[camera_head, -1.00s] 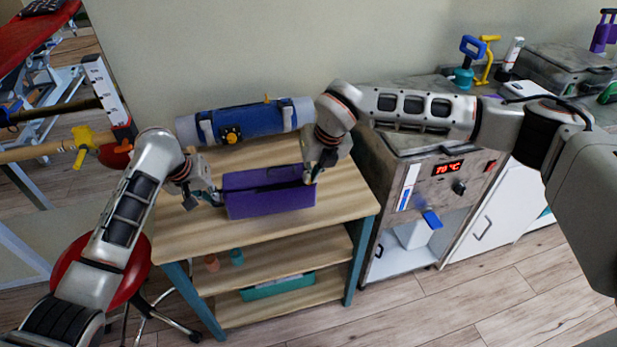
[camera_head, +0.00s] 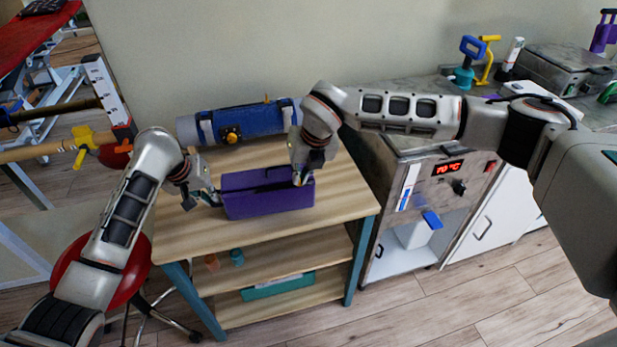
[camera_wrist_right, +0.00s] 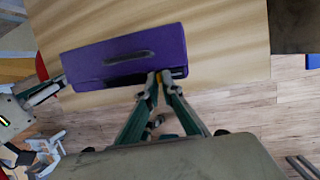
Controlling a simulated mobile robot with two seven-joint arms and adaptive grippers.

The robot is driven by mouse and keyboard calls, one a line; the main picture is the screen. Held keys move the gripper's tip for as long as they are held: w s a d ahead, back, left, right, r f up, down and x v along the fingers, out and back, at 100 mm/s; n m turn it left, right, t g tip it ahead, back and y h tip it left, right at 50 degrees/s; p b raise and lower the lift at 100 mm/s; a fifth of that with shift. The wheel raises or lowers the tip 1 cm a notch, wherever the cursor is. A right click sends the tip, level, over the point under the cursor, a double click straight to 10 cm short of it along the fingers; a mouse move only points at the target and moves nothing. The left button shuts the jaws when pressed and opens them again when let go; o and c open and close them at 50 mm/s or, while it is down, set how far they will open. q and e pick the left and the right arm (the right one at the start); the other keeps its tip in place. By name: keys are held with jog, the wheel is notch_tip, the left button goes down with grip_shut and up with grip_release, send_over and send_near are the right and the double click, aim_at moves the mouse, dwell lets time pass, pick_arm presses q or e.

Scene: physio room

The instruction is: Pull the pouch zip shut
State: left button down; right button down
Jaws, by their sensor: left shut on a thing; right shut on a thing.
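The purple pouch (camera_head: 268,201) stands on the wooden table top, and it also shows in the right wrist view (camera_wrist_right: 100,63). A dark zip opening runs along its top. My left gripper (camera_head: 215,197) is shut on the pouch's left end. My right gripper (camera_head: 299,180) is at the top edge, towards the pouch's right end, shut on a small yellowish thing that looks like the zip pull (camera_wrist_right: 154,90). Between the fingers and the pouch's end a dark slot shows in the right wrist view. The pull is mostly hidden by the fingers.
A blue roll with straps (camera_head: 245,122) lies behind the pouch on the table (camera_head: 335,205). A steel heater unit with a red display (camera_head: 448,168) stands to the right. A red stool (camera_head: 75,268) is at the left. The table front is clear.

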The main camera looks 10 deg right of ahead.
pick_arm(q)
jog(key=shift+d, duration=0.15)
pick_arm(e)
jog(key=shift+a, duration=5.15)
jog(key=c, duration=2)
grip_release()
jog(key=shift+c, duration=0.2)
jog(key=shift+r, duration=0.1)
notch_tip(320, 180, up, 8)
pick_arm(q)
jog(key=c, duration=2.2)
grip_release()
